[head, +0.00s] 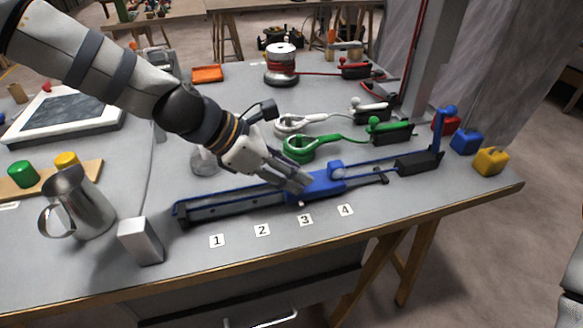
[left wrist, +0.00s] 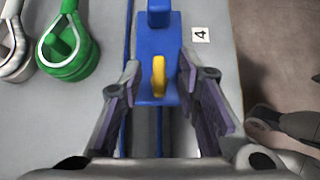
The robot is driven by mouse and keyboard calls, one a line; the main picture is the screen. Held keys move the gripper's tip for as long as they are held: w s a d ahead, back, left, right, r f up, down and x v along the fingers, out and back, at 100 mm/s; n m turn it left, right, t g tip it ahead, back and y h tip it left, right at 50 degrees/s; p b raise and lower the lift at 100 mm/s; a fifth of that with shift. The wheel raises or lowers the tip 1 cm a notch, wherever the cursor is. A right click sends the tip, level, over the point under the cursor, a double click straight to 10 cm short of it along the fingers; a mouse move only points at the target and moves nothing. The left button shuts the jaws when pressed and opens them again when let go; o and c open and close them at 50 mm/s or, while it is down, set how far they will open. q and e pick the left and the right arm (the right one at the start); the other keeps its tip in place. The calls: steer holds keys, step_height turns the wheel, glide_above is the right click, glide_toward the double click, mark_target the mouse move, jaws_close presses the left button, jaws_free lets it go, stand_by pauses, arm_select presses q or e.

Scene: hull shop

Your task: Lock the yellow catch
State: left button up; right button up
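The yellow catch (left wrist: 159,77) is a small upright lever on a blue carriage (left wrist: 145,48) in the left wrist view; it points along the rail. In the head view the catch is hidden behind my left gripper. The blue carriage (head: 322,184) sits on a long blue-edged rail (head: 232,202), near the number 3 and 4 labels. My left gripper (head: 298,186) is low over the carriage's left end. In the left wrist view my left gripper (left wrist: 160,72) is open, its fingers on either side of the catch with gaps. My right gripper is not in view.
A metal pitcher (head: 82,205) and a grey block (head: 141,241) stand at front left. Red, blue and yellow blocks (head: 490,161) stand at the right end. The front strip is mostly clear.

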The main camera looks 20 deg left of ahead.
arm_select(q)
steer(key=shift+r, duration=0.15)
jaws_close()
